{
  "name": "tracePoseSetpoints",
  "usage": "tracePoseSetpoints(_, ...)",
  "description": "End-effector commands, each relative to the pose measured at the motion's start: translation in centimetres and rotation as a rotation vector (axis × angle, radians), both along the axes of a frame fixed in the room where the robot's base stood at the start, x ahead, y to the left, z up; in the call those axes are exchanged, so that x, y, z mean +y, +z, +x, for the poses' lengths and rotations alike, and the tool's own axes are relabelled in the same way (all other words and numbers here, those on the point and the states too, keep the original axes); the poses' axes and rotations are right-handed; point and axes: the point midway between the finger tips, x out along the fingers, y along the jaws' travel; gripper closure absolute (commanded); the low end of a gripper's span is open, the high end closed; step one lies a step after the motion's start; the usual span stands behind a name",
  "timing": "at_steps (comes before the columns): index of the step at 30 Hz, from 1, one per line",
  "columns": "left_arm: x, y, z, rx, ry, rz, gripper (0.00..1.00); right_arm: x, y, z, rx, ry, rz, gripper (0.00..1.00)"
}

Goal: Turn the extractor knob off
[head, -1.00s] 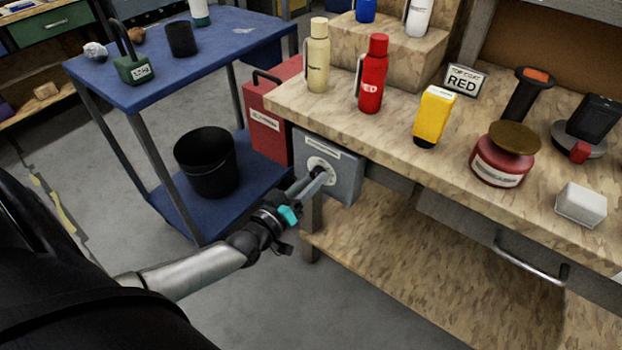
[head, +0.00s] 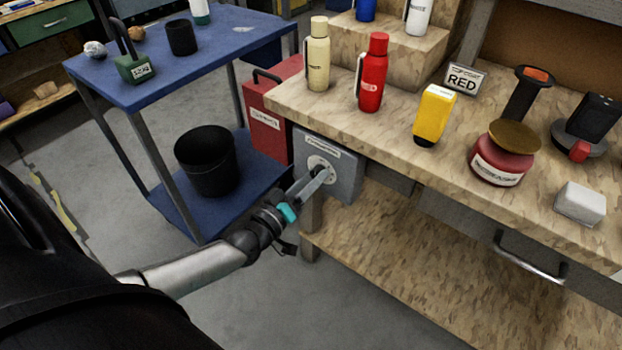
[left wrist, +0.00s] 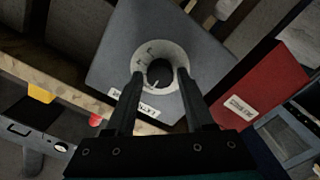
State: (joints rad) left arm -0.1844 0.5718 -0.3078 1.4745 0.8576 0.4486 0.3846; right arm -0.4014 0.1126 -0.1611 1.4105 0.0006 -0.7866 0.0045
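The extractor control is a grey box (head: 345,178) on the front left of the workbench, with a white label strip along its top edge. A pale round dial plate with a dark knob (left wrist: 160,73) is on its face. My left gripper (head: 322,173) is in front of the dial in the head view, its fingers partly hiding the knob. In the left wrist view the left gripper (left wrist: 160,76) has its fingers apart, one on each side of the knob, with pale plate showing between. Whether the tips touch the knob is unclear. My right gripper is not in view.
A red case (head: 270,128) stands just left of the grey box. A blue cart (head: 215,50) with a black bucket (head: 207,162) is further left. The benchtop (head: 392,118) above holds bottles, a yellow container and tools. Open floor lies below my arm.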

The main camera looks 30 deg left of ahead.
Motion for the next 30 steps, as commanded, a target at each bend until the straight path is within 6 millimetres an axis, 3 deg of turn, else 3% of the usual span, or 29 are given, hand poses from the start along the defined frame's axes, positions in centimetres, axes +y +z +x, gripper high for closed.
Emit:
tracePoseSetpoints(4,0.0,0.0,0.0,0.000,0.000,0.001,0.29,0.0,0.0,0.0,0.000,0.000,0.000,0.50)
tracePoseSetpoints(17,0.1,0.0,-1.0,0.003,0.000,0.003,0.29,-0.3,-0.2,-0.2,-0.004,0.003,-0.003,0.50)
tracePoseSetpoints(30,0.6,0.1,-8.0,0.003,0.000,0.004,0.29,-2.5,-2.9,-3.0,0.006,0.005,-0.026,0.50)
